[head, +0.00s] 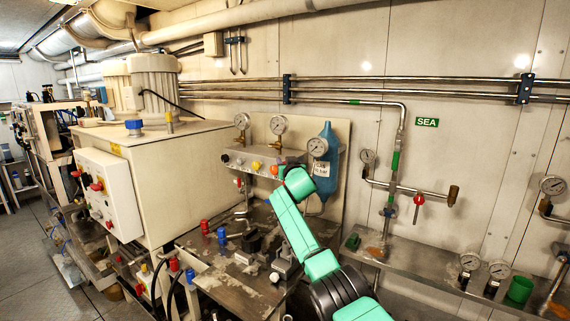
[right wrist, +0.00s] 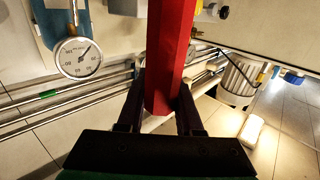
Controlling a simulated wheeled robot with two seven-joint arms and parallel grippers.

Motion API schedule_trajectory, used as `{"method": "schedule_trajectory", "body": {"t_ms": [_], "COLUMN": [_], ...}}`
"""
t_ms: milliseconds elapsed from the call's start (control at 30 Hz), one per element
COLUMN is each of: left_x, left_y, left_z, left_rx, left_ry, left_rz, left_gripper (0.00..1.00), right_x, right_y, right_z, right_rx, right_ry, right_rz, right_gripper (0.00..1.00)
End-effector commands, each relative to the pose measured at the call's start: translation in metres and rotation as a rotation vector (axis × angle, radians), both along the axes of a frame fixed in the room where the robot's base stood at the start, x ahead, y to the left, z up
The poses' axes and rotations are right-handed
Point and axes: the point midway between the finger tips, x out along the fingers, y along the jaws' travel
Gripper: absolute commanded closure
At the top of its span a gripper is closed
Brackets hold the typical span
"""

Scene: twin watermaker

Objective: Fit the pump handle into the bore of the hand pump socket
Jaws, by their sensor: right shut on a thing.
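The pump handle (right wrist: 170,55), a long red faceted bar, rises between the two dark fingers of my right gripper (right wrist: 159,108) in the right wrist view. The gripper is shut on it, and its far end runs out of the top of the picture. In the head view my right gripper (head: 284,170) is in front of the gauge panel, largely hidden by my green wrist. The handle cannot be made out clearly there. Small metal and black fittings (head: 285,262) stand on the bench below; I cannot tell for sure which is the hand pump socket or see its bore.
The worn metal bench (head: 232,283) carries red and blue caps (head: 221,235) and black fittings. A blue bottle (head: 325,165) hangs by the gauges close to my right wrist. A large beige cabinet (head: 160,165) stands left. Pipes and a green cup (head: 519,289) are right.

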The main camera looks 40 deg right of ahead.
Motion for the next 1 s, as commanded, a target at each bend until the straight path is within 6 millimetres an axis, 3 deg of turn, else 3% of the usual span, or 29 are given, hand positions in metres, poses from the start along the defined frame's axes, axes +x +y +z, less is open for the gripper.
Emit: {"method": "schedule_trajectory", "body": {"t_ms": [33,67,100,267,600,1000], "left_x": [0.000,0.000,0.000,0.000,0.000,0.000], "left_y": [0.000,0.000,0.000,0.000,0.000,0.000], "left_z": [0.000,0.000,0.000,-0.003,-0.029,-0.029], "left_rx": [0.000,0.000,0.000,0.000,0.000,0.000], "left_ry": [0.000,0.000,0.000,0.000,0.000,0.000], "left_rz": [0.000,0.000,0.000,0.000,0.000,0.000], "left_gripper": [0.49,0.49,0.49,0.49,0.49,0.49], "right_x": [0.000,0.000,0.000,0.000,0.000,0.000], "right_y": [0.000,0.000,0.000,0.000,0.000,0.000], "right_z": [0.001,0.001,0.001,-0.002,-0.032,-0.032], "right_rx": [-0.001,-0.001,-0.001,-0.001,0.000,0.000], "right_ry": [-0.002,-0.002,-0.002,-0.002,-0.001,-0.001], "right_rz": [0.000,0.000,0.000,0.000,0.001,0.000], "right_gripper": [0.84,0.96,1.00,1.00,1.00,1.00]}}
